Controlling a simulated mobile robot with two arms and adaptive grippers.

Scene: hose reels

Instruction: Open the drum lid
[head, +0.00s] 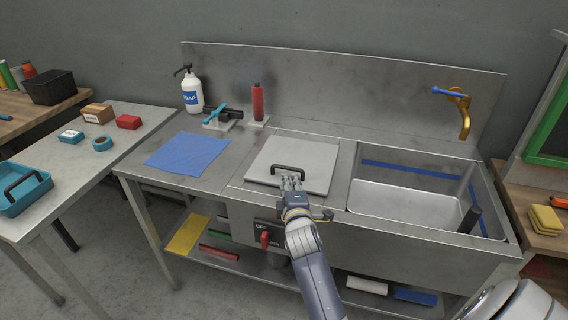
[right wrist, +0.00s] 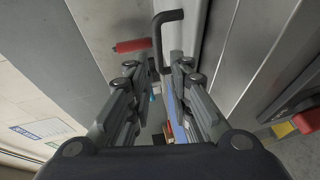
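The drum lid (head: 308,158) is a flat, square grey panel lying shut in the steel bench, left of the sink basin. Its black bar handle (head: 289,169) is near the front edge. My right gripper (head: 292,182) is just in front of the handle, partly overlapping it in the head view. In the right wrist view the handle (right wrist: 167,16) reaches between the two spread fingers (right wrist: 157,68), which look open and not closed on it. Whether a finger touches the handle I cannot tell. My left gripper is not in view.
A red lever switch (head: 265,240) is on the bench front below the lid. A blue cloth (head: 187,149), soap bottle (head: 192,92) and red bottle (head: 258,102) are left and behind. The sink basin (head: 405,204) and brass tap (head: 464,118) are right.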

